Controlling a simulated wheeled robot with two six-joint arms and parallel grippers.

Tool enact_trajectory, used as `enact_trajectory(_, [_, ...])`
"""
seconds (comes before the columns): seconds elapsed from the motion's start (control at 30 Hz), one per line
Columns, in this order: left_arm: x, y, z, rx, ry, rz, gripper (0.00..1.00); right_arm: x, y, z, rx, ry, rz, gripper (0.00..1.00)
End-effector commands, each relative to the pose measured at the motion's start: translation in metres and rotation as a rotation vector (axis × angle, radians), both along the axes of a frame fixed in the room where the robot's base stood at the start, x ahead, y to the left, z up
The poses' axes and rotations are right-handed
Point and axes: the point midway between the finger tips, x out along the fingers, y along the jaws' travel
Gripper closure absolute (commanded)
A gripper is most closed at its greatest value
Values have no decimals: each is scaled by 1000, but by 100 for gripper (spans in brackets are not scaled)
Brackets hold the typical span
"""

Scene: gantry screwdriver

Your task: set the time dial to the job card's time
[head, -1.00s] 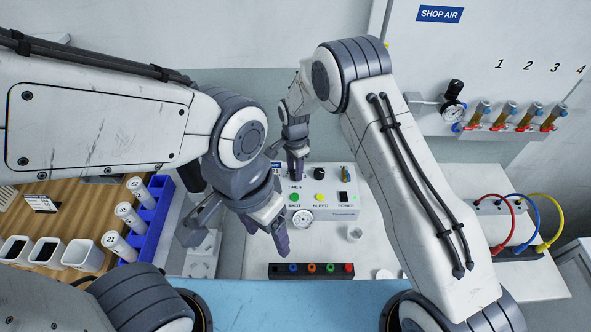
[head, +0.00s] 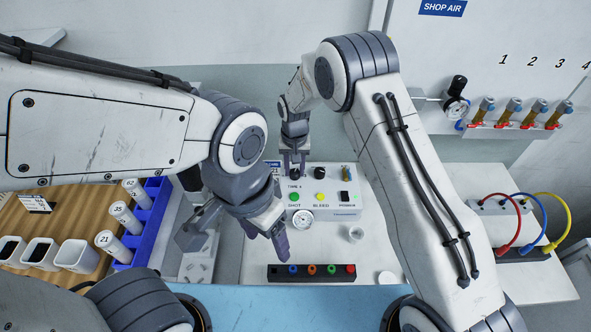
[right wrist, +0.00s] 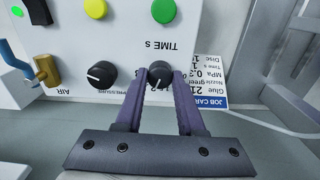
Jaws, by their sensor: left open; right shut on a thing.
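In the head view the right gripper (head: 294,168) hides most of the dial on the white dispenser box (head: 345,213). The job card (right wrist: 211,82) lies behind the right finger, upside down and partly covered; its time value is cut off. My left gripper (head: 266,236) is open and empty, in front of the box's left side.
A second black knob (right wrist: 101,75) sits beside the dial. Green (head: 294,196) and yellow (head: 320,197) buttons, a power switch (head: 345,197) and a gauge (head: 302,216) are on the box. A nozzle rack (head: 312,279) stands in front; a blue syringe rack (head: 150,215) is at left.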

Motion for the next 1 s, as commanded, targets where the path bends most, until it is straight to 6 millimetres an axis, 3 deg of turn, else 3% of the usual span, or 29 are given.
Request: enact_trajectory(1.0, [0, 0, -13, 0, 0, 0, 30, 1, 0, 1, 0, -1, 926, 100])
